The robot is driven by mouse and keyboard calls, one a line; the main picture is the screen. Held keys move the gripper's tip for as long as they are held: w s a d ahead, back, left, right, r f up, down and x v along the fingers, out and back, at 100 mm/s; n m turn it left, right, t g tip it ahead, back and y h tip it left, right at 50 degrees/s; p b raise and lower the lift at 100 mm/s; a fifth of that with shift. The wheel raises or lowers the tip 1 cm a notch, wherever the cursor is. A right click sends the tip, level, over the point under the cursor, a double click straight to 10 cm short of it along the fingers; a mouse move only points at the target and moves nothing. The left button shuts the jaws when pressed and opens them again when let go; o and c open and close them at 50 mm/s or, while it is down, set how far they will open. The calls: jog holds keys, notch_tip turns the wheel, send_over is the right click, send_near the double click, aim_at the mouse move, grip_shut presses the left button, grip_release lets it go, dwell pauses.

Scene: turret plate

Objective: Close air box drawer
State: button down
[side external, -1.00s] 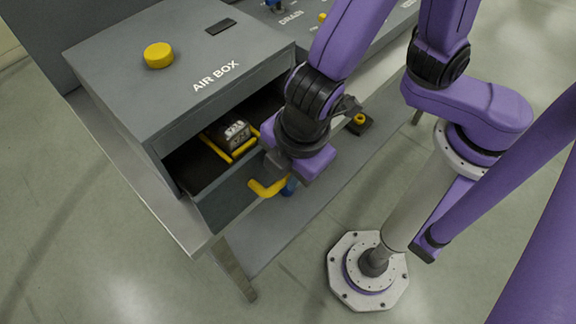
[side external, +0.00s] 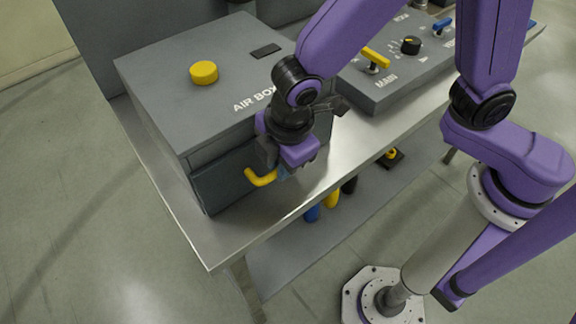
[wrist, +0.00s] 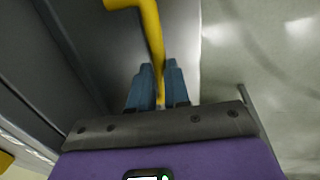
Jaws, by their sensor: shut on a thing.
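The grey air box (side external: 170,85) stands on the metal table, with a yellow knob (side external: 204,72) on top. Its drawer front (side external: 222,184) now sits at or very near the front face of the box, and the inside of the drawer is hidden. The yellow drawer handle (side external: 258,178) sticks out from the drawer front. My gripper (wrist: 159,85) is shut on the handle, with its blue fingertips on both sides of the yellow bar in the wrist view. In the side view my gripper covers the right part of the drawer front.
A control panel (side external: 425,75) with a yellow lever and knobs lies to the right on the metal table (side external: 240,228). Blue, yellow and black items hang or stand below the table edge. The table in front of the drawer is clear.

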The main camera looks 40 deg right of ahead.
jog(key=shift+w, duration=0.3)
jog(key=c, duration=1.3)
grip_release()
jog(key=shift+w, duration=0.1)
jog(key=shift+o, duration=1)
jog(key=shift+r, duration=0.1)
jog(key=s+r, duration=0.1)
jog(key=r, duration=0.7)
jog(key=s+r, duration=0.2)
jog(key=r, duration=0.7)
jog(key=shift+s, duration=0.25)
